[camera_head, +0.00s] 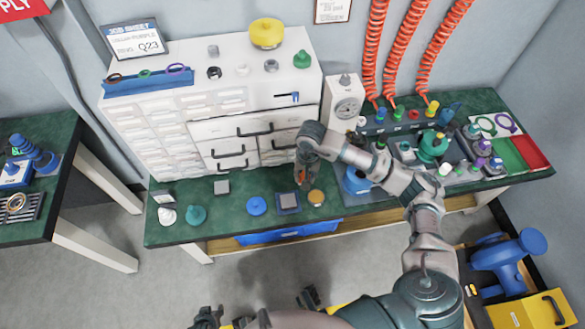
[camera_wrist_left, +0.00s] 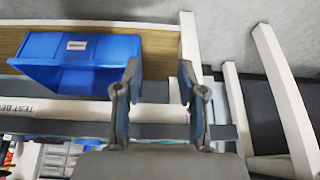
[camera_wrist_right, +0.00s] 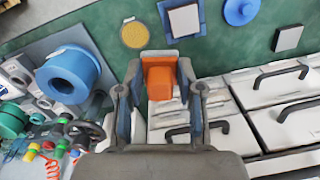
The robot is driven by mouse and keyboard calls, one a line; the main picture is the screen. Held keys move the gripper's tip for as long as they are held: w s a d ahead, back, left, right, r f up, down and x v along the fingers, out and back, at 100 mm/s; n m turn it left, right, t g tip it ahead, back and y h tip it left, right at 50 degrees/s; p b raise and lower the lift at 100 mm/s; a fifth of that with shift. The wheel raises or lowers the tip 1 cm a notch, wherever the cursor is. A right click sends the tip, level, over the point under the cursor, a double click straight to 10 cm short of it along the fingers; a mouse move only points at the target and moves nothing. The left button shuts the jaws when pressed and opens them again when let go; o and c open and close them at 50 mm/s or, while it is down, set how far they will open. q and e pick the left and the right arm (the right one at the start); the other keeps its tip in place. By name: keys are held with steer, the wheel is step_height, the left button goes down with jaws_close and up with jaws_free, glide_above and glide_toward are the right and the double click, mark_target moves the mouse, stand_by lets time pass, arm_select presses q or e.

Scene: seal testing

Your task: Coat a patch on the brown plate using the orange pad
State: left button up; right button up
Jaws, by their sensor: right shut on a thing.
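A round tan-brown plate (camera_head: 316,197) lies flat on the green bench top; it also shows in the right wrist view (camera_wrist_right: 134,34). My right gripper (camera_head: 307,177) is shut on the orange pad (camera_wrist_right: 161,80), which shows as an orange block between the fingertips. The gripper is behind the plate, near the drawer fronts, and the pad appears apart from the plate. The pad's underside is hidden. My left gripper (camera_head: 207,315) is low in front of the bench, empty, its fingers spread apart in the left wrist view (camera_wrist_left: 158,88).
A grey square on a blue base (camera_head: 288,201) and a blue disc (camera_head: 257,206) lie left of the plate. A large blue cylinder (camera_wrist_right: 68,75) stands on the other side. White drawers (camera_head: 232,130) rise behind. A blue bin (camera_wrist_left: 75,65) sits under the bench.

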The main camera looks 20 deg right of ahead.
mark_target(316, 197)
steer(key=d+f+m+b, duration=0.1)
steer(key=d+f, duration=0.1)
steer(key=f, duration=0.1)
steer(key=d+f+m+b, duration=0.1)
steer(key=f+m, duration=0.1)
steer(key=f, duration=0.1)
steer(key=d+f+m+b, duration=0.1)
steer(key=d+f, duration=0.1)
steer(key=f, duration=0.2)
steer(key=shift+w+d+b, duration=0.1)
steer(key=shift+d+b, duration=0.2)
steer(key=shift+f, duration=0.4)
step_height(316, 197, down, 4)
steer(key=b, duration=0.2)
steer(key=shift+f+b, duration=0.15)
steer(key=shift+b, duration=0.2)
arm_select(q)
steer(key=w+d+r+t+h, duration=0.1)
steer(key=w+r+t, duration=0.3)
steer(key=r, duration=0.4)
steer(key=w+d+r+t+h, duration=0.1)
steer(key=w+d+r+t, duration=0.2)
steer(key=w+r, duration=0.3)
steer(key=shift+r+t, duration=0.9)
steer(key=shift+r, duration=0.45)
arm_select(e)
steer(key=shift+f, duration=0.3)
